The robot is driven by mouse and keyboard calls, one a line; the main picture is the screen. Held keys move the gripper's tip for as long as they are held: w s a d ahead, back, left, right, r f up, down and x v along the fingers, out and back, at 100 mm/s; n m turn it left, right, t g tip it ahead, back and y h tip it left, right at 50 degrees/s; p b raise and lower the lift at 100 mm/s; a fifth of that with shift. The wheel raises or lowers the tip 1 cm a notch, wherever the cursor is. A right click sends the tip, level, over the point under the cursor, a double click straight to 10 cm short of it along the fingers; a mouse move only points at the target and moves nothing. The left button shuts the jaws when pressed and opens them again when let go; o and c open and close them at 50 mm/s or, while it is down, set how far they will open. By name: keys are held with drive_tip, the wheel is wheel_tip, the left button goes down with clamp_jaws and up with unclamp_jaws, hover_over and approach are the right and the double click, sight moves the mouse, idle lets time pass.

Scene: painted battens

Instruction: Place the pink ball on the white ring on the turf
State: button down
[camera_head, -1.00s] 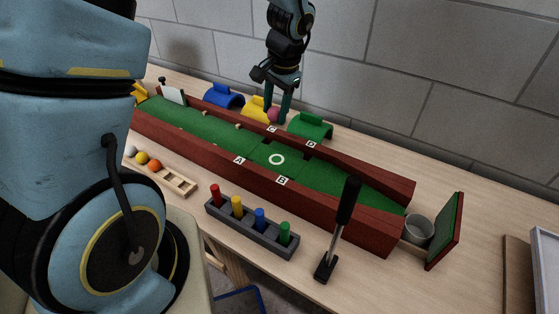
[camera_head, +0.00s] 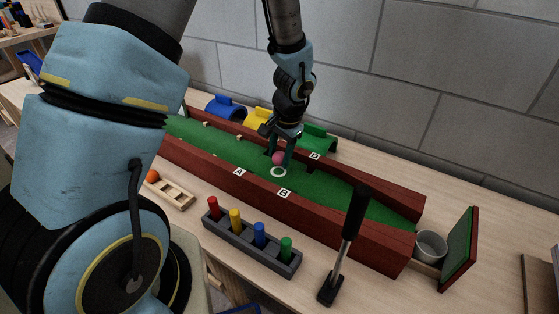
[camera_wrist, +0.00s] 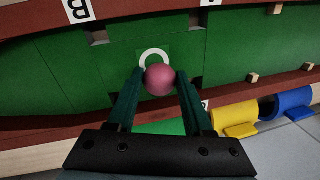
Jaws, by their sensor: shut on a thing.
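The pink ball (camera_head: 278,158) is held between the two fingers of my gripper (camera_head: 281,157), above the green turf (camera_head: 234,152). The white ring (camera_head: 278,172) is painted on the turf, just in front of the ball in the head view. In the wrist view the ball (camera_wrist: 160,80) sits between the fingertips of my gripper (camera_wrist: 158,82) and overlaps the lower edge of the white ring (camera_wrist: 154,54). I cannot tell exactly how high the ball is above the turf.
Red-brown battens (camera_head: 320,222) wall the turf lane. A dark rack of coloured pegs (camera_head: 252,246) and an upright black-handled club (camera_head: 345,245) stand in front. Blue (camera_head: 224,106), yellow (camera_head: 257,116) and green (camera_head: 318,138) arches stand behind. A grey cup (camera_head: 431,246) stands at the right end.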

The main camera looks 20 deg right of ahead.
drive_tip(key=shift+f, duration=1.15)
drive_tip(key=shift+f, duration=0.1)
drive_tip(key=shift+c, duration=1.5)
unclamp_jaws()
wheel_tip(320, 180, up, 12)
drive_tip(key=s+d, duration=0.1)
drive_tip(key=s, duration=0.1)
drive_tip(key=a+r+n, duration=0.1)
drive_tip(key=a+n, duration=0.2)
drive_tip(key=a, duration=0.6)
drive_tip(key=s+a+r+n, duration=0.1)
drive_tip(key=a+n, duration=0.3)
drive_tip(key=a, duration=0.5)
drive_tip(key=s+a+r+n+h, duration=0.1)
drive_tip(key=a+n, duration=0.3)
drive_tip(key=a, duration=0.5)
drive_tip(key=shift+a+r, duration=0.2)
drive_tip(key=shift+r, duration=0.6)
